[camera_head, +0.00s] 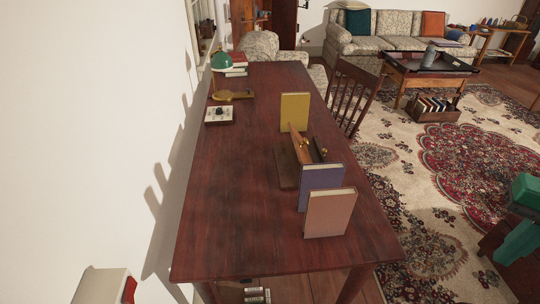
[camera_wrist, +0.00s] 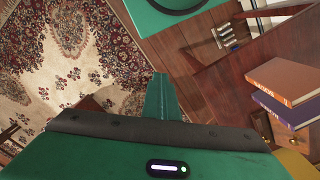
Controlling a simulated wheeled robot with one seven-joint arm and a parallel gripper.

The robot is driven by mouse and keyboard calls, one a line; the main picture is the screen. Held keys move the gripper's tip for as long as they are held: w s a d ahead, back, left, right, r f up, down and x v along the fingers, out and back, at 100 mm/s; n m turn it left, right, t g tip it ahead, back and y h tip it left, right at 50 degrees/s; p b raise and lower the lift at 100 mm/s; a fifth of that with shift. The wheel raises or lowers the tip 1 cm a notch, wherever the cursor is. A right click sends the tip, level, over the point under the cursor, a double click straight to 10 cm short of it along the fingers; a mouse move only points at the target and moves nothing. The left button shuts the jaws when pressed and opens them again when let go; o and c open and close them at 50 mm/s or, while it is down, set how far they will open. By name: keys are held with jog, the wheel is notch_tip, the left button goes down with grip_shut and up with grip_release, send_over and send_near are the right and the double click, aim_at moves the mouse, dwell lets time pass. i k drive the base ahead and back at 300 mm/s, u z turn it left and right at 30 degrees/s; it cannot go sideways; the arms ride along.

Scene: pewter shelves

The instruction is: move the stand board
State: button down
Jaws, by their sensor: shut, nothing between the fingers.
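A dark brown flat board (camera_head: 286,165) lies on the desk among upright books in the head view. A lighter wooden piece (camera_head: 300,145) with brass-coloured knobs stands beside it; I cannot tell whether the two are joined. The books hide part of this group. In the wrist view my gripper (camera_wrist: 161,95) is shut and empty, above the rug and floor, away from the board. The board itself is not clear there.
On the desk (camera_head: 235,200) stand an orange-brown book (camera_head: 330,213), a purple book (camera_head: 320,185) and a yellow book (camera_head: 294,110). A green lamp (camera_head: 221,62) stands far left. A chair (camera_head: 350,95) is at the right side. The desk's near left is clear.

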aim_at(300, 143)
jog(key=u, duration=0.45)
jog(key=k, duration=1)
jog(key=u, duration=0.35)
jog(key=i, duration=1.4)
jog(key=z, duration=0.1)
